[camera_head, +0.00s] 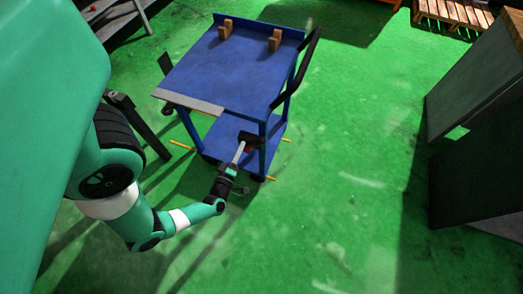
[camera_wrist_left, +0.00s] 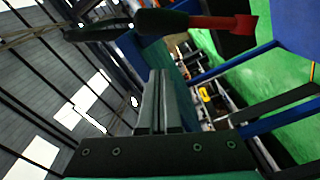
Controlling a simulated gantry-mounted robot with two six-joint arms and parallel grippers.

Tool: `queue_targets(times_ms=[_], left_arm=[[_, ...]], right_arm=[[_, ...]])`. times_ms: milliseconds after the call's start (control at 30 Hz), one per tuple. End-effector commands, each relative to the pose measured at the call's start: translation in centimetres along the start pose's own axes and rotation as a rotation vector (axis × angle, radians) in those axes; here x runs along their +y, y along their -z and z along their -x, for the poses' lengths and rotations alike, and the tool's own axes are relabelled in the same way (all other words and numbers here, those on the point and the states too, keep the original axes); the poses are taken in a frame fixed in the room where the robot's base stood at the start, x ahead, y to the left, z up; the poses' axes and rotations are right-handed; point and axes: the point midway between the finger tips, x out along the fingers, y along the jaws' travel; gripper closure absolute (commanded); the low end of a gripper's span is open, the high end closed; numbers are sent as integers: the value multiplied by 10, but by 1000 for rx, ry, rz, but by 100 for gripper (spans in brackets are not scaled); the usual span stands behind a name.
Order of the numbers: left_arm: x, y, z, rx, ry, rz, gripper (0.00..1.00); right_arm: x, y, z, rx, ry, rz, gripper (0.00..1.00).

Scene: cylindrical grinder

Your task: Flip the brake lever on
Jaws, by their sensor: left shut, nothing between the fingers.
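The blue cart (camera_head: 235,60) stands in the middle of the head view. A small dark and red part, seemingly the brake lever (camera_head: 249,149), is close to the fingertips there. My left gripper's fingers (camera_wrist_left: 158,78) are shut together and empty, with a visible gap in the picture to the lever. My right gripper is in neither view.
Two wooden blocks (camera_head: 275,40) sit on the far end of the cart top. A black push handle (camera_head: 298,70) runs along its right side. Dark cabinets (camera_head: 475,130) stand at the right. The green floor (camera_head: 350,180) between is clear.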

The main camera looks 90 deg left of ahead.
Motion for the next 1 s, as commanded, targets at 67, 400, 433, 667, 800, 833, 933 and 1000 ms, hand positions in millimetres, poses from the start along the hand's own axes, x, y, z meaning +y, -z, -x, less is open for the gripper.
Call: queue_targets(times_ms=[67,400,433,667,800,833,933,1000], left_arm=[[2,0,13,-9,0,-3,100],[0,0,35,-3,-1,0,100],[0,0,36,-1,-1,-1,100],[-1,1,38,3,3,-3,100],[-1,1,38,3,3,-3,100],[-1,1,38,3,2,-3,100],[-1,1,38,3,2,-2,100],[-1,1,37,3,2,-2,100]], right_arm=[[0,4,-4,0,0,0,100],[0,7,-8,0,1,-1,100],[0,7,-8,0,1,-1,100],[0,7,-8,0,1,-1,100],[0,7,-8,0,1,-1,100],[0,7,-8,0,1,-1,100],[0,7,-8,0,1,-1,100],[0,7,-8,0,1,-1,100]])
